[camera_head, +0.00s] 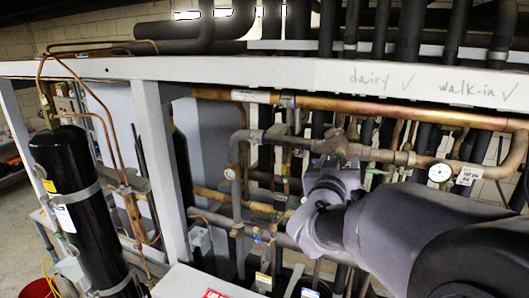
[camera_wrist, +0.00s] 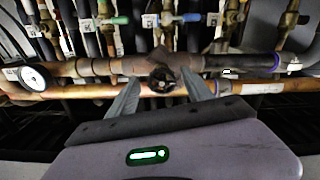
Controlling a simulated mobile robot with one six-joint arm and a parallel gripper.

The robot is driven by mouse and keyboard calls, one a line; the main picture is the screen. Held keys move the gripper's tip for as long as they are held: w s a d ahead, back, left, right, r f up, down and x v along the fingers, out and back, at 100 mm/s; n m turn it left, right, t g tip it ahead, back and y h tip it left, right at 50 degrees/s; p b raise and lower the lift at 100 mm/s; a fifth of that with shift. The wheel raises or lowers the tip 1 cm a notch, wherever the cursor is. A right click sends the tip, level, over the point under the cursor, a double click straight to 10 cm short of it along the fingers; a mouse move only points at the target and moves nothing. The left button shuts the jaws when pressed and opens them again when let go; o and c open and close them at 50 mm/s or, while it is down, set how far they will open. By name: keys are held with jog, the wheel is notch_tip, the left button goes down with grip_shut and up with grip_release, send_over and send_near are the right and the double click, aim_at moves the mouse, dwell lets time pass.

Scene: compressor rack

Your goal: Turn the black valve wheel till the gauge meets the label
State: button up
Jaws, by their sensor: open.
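The black valve wheel (camera_wrist: 160,79) sits on a brass-coloured valve in a copper pipe, in the middle of the wrist view. My gripper (camera_wrist: 162,77) is open, with one finger on each side of the wheel and a gap showing on both sides. In the head view my gripper (camera_head: 326,172) is in front of the valve and hides the wheel. A round white gauge (camera_head: 440,172) is on the pipe to the right, with a white label (camera_head: 467,175) beside it. The gauge (camera_wrist: 33,77) is at the left of the wrist view. Its needle is too small to read surely.
A horizontal copper pipe (camera_head: 380,108) and a white rack beam (camera_head: 270,72) run above the valve. Many dark pipes stand close behind. A black cylinder (camera_head: 80,200) stands at the far left. A second small gauge (camera_head: 230,174) sits left of my gripper.

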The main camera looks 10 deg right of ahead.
jog(key=shift+w+d, duration=0.2)
jog(key=shift+w, duration=0.15)
jog(key=shift+w+a, duration=0.1)
jog(key=shift+w, duration=0.15)
jog(key=shift+s, duration=0.1)
jog(key=c, duration=0.5)
grip_shut()
jog(key=shift+n, duration=0.3)
jog(key=n+p, duration=0.1)
jog(key=n, duration=0.3)
jog(key=shift+n+p, duration=0.55)
jog(key=shift+n, duration=1.45)
